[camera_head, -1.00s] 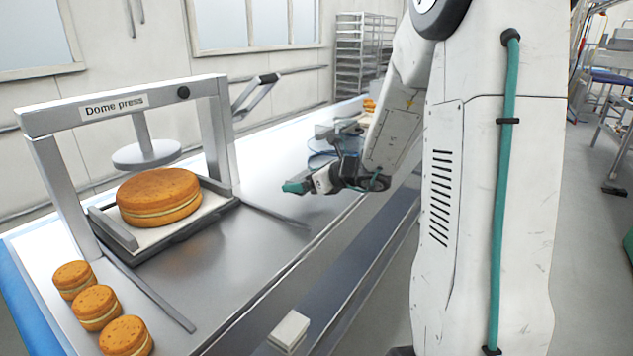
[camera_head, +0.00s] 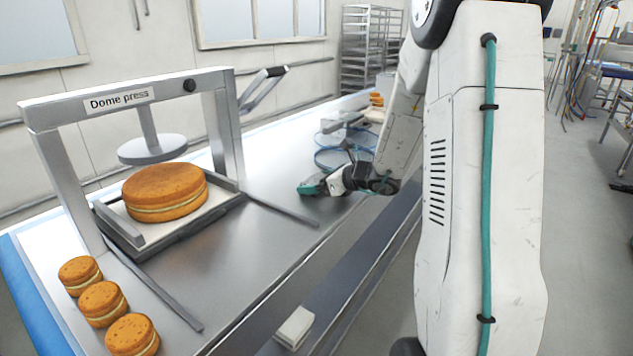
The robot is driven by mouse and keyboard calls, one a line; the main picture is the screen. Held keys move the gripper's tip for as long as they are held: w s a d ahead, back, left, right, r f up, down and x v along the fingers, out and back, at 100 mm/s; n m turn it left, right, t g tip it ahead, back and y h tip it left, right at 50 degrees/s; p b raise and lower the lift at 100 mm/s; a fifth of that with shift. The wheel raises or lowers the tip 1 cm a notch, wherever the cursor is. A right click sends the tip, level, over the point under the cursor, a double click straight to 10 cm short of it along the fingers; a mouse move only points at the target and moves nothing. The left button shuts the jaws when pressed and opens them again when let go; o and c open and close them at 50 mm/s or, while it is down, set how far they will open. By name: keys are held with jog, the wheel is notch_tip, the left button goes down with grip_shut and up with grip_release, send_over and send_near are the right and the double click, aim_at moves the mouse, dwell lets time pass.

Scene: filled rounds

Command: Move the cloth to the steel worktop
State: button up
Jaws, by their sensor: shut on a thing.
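My gripper (camera_head: 325,185) is low over the steel worktop (camera_head: 275,200), to the right of the dome press. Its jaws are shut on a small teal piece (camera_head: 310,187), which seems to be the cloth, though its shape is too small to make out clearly. The piece is at or just above the bare steel; I cannot tell whether it touches.
The dome press (camera_head: 120,98) holds a large filled cake (camera_head: 165,188) on its tray. Several small filled rounds (camera_head: 132,336) stand at the front left. Blue rings (camera_head: 340,157) lie behind my gripper. A white stack (camera_head: 294,328) sits on the lower shelf.

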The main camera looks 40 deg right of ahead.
jog(key=o, duration=0.8)
jog(key=shift+r, duration=0.1)
jog(key=v, duration=1.1)
jog(key=shift+s+d+r, duration=0.1)
jog(key=shift+s+r, duration=0.2)
jog(key=shift+s, duration=0.05)
jog(key=s+a+r+n+g+y, duration=0.2)
jog(key=s+a+n+g, duration=0.25)
jog(key=a+n, duration=0.55)
jog(key=s+a+r+n+g+y, duration=0.15)
jog(key=s+a+n+g, duration=0.45)
jog(key=a, duration=0.6)
jog(key=s+a+r+n+h, duration=0.1)
jog(key=s+n+h, duration=0.7)
jog(key=s+n, duration=0.6)
jog(key=shift+s+r+n+g, duration=0.15)
jog(key=shift+r+n+g, duration=0.3)
jog(key=shift+n, duration=0.55)
